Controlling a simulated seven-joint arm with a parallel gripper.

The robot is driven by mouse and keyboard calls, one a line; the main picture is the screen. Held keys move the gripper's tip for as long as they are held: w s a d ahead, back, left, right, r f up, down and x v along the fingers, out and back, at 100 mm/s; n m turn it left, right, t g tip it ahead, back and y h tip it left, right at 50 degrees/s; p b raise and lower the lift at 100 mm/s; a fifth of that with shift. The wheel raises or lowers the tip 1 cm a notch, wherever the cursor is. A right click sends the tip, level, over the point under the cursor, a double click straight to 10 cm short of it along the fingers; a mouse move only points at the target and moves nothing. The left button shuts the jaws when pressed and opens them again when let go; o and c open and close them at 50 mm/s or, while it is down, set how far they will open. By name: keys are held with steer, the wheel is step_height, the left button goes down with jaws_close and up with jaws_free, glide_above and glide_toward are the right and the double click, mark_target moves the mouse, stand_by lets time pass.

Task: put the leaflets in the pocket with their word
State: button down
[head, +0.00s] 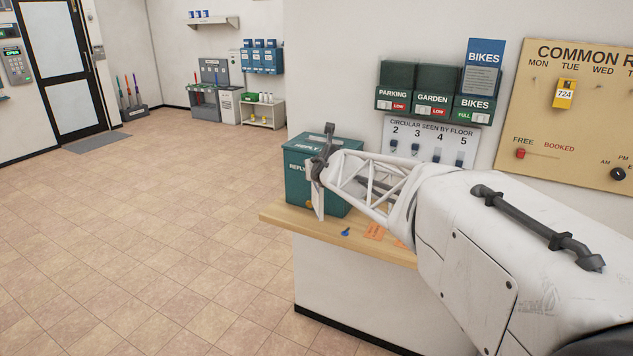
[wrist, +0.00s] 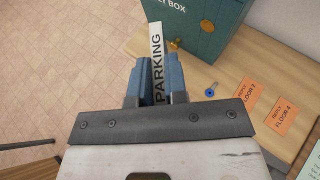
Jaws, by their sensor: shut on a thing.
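My gripper (head: 322,165), also in the wrist view (wrist: 157,82), has its blue fingers shut on a leaflet bundle (wrist: 156,55). The bundle's pale edge reads PARKING and points away from my wrist. In the head view the gripper is in front of the green reply box, left of the wall rack. The rack has a PARKING pocket (head: 393,98) marked LOW, a GARDEN pocket (head: 433,104) marked LOW and a BIKES pocket (head: 473,109) marked FULL. A blue BIKES leaflet (head: 484,68) stands upright in the BIKES pocket.
The green reply box (head: 304,180) stands on a wooden counter (head: 283,214). A small blue item (head: 345,231) and orange reply cards (head: 375,231) lie there. A panel with knobs (head: 422,146) is below the rack. A common room board (head: 570,105) is at right.

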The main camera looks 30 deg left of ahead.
steer(key=w+r+n+g+y, duration=0.1)
steer(key=w+r+n, duration=0.1)
steer(key=w+r, duration=0.75)
steer(key=w+r+n+g+y, duration=0.15)
steer(key=w+r, duration=0.35)
steer(key=r, duration=0.9)
steer(key=w+r+n+g+y, duration=0.1)
steer(key=w+r+g, duration=0.1)
steer(key=w+r, duration=0.7)
steer(key=w+d+r+n+g, duration=0.2)
steer(key=d+r, duration=0.4)
steer(key=r, duration=0.1)
steer(key=w+d+r+n+g, duration=0.3)
steer(key=d+r, duration=0.4)
steer(key=r, duration=0.1)
steer(key=shift+w+r+y, duration=0.25)
steer(key=shift+w+y, duration=0.1)
steer(key=shift+y, duration=0.1)
steer(key=shift+d+g, duration=0.1)
steer(key=shift+g, duration=0.15)
steer(key=shift+f, duration=6.7)
